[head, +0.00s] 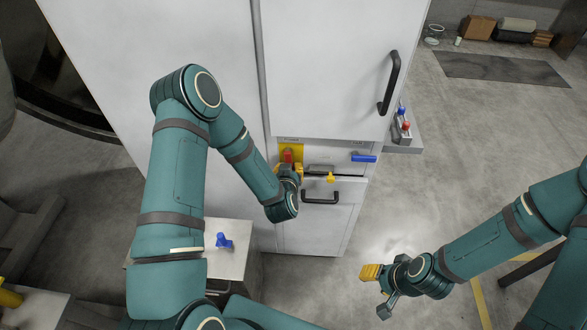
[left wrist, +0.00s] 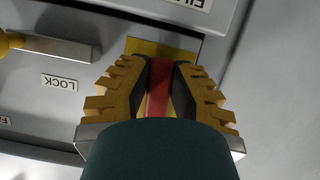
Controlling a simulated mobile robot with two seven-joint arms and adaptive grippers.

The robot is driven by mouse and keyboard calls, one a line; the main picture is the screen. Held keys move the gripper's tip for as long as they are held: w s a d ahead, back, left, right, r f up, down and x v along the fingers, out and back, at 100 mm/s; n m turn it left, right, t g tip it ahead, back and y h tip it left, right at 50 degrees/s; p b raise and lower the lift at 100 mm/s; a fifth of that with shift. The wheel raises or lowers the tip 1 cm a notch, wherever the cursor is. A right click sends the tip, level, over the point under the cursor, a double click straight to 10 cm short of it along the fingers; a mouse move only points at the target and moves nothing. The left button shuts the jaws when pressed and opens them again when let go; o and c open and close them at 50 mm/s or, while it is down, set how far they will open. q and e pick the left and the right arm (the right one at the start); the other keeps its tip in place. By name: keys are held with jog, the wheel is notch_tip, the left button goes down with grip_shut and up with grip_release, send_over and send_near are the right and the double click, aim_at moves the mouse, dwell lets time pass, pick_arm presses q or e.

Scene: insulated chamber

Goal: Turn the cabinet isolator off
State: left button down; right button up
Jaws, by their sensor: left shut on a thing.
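The cabinet isolator is a red handle (head: 287,156) on a yellow plate (head: 300,149), on the front of the white cabinet (head: 325,70). In the left wrist view the red handle (left wrist: 159,88) stands between the yellow ridged fingers of my left gripper (left wrist: 160,95), with the yellow plate (left wrist: 185,50) behind it. My left gripper (head: 290,171) is shut on the red handle. My arm and gripper hide part of the handle in the head view. My right gripper (head: 378,290) is in free air at lower right, away from the cabinet, and appears open and empty.
A yellow knob (head: 331,178) and a blue handle (head: 364,158) sit right of the isolator. Black door handles (head: 389,83) project from the cabinet. A side shelf (head: 405,134) holds small red and blue items. A blue object (head: 224,241) lies on a low box at left.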

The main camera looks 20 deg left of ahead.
pick_arm(q)
jog(key=shift+a+m+y, duration=0.3)
jog(key=shift+a, duration=0.1)
dwell(0.3)
jog(key=c, duration=0.8)
grip_release()
jog(key=v, duration=1.2)
jog(key=s+d+f+g+h, duration=0.2)
jog(key=s+d+f+g, duration=0.1)
jog(key=s+g, duration=0.1)
jog(key=s+d+f+m+g+h, duration=0.1)
jog(key=s+d+f+g+h, duration=0.2)
jog(key=s, duration=0.1)
jog(key=s+d+f+g+h, duration=0.2)
jog(key=s+d+f+g, duration=0.1)
jog(key=s+g, duration=0.1)
jog(key=shift+s+d+m+g+h, duration=0.1)
jog(key=shift+d+m+g+h, duration=0.1)
jog(key=shift+m+g+h, duration=0.15)
